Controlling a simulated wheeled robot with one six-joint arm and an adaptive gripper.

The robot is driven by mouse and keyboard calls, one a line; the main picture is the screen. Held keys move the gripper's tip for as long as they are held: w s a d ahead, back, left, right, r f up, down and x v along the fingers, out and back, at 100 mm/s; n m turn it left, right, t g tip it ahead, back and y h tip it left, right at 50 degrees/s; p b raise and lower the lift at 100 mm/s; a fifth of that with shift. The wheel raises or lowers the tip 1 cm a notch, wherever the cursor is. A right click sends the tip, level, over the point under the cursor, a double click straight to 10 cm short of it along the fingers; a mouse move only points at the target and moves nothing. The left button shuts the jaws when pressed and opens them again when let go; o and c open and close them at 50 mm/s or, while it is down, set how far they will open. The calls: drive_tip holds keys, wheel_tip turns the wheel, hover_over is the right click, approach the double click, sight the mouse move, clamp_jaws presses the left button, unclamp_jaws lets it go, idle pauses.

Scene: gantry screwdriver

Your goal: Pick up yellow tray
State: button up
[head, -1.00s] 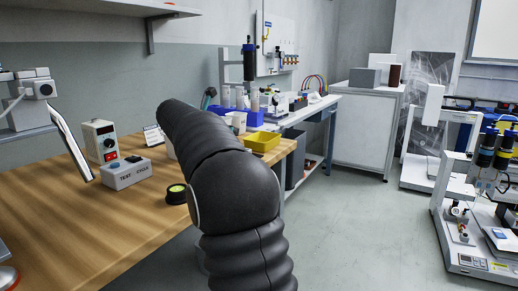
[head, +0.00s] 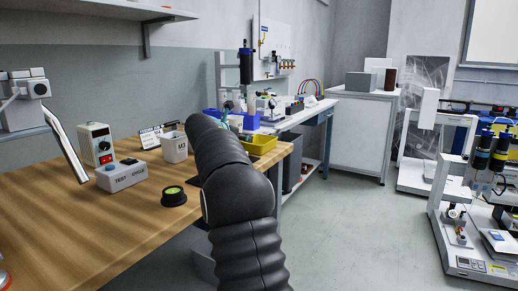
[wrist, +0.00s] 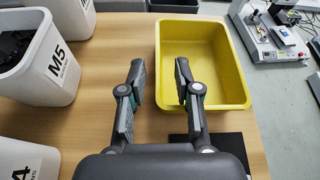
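The yellow tray (head: 262,146) sits at the far right end of the wooden workbench, partly hidden behind my arm in the head view. In the wrist view the tray (wrist: 235,95) is an empty open box lying ahead and to the right. My gripper (wrist: 158,72) is open and empty in the wrist view. Its right finger overlaps the tray's near left part in the picture, and its left finger is over bare wood left of the tray. I cannot tell whether the finger touches the tray.
White bins stand left of the gripper, one marked M5 (wrist: 55,62). A dark flat pad (wrist: 222,146) lies in front of the tray. A grey TEST CYCLE box (head: 122,175) and a round black-and-green button (head: 173,196) are on the bench (head: 60,220). The bench edge is close right of the tray.

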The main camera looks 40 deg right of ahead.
sight(259, 144)
drive_tip(key=x, duration=0.3)
drive_tip(key=shift+f, duration=0.1)
clamp_jaws()
